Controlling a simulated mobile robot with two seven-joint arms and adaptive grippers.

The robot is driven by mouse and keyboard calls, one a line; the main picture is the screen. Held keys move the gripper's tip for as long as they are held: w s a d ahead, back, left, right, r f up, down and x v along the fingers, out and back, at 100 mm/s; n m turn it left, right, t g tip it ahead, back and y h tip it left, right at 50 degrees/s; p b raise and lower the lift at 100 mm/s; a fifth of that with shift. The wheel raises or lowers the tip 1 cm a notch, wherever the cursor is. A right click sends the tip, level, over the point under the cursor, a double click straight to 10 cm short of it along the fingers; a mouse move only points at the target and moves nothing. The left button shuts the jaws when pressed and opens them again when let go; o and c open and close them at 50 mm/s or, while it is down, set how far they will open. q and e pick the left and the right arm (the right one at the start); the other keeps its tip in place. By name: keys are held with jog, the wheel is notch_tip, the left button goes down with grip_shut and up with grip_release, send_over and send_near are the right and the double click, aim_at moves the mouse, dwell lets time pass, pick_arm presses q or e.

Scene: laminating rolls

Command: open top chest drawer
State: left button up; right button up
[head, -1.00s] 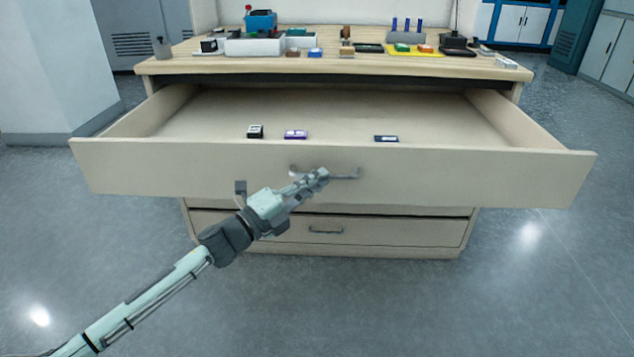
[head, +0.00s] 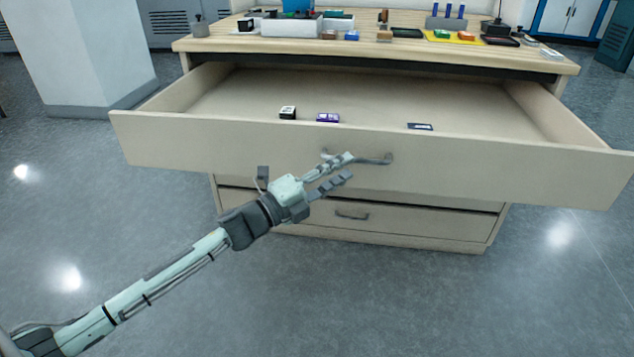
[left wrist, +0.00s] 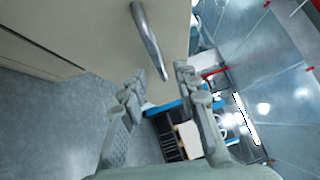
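The top chest drawer (head: 250,145) is pulled far out of the beige chest in the head view. Its bar handle (head: 375,160) is on the middle of its front; it also shows in the left wrist view (left wrist: 148,38). My right gripper is in neither view.
Inside the drawer lie a black-and-white box (head: 287,112), a purple box (head: 328,118) and a dark flat item (head: 420,126). A lower drawer (head: 400,222) is shut. The chest top (head: 215,42) carries several small items. The floor in front is clear.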

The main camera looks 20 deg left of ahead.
pick_arm(q)
jog(key=v, duration=1)
jog(key=shift+f, duration=0.1)
jog(key=s+a+f+n+g+y, duration=0.25)
jog(key=f+n+y, duration=0.45)
jog(key=f, duration=0.4)
jog(key=s+a+f+n+g+y, duration=0.2)
jog(key=a+f+n+g+y, duration=0.15)
jog(key=f+n, duration=0.65)
jog(key=s+d+f+n+g, duration=0.2)
jog(key=s+f+n+g, duration=0.1)
jog(key=s+f, duration=0.4)
jog(key=s+d+f+n+g, duration=0.3)
jog(key=s+f+g, duration=0.2)
jog(key=s, duration=0.6)
notch_tip(320, 180, down, 2)
jog(key=shift+d+f+n, duration=0.1)
jog(key=shift+d+n, duration=0.2)
jog(key=shift+n, duration=0.1)
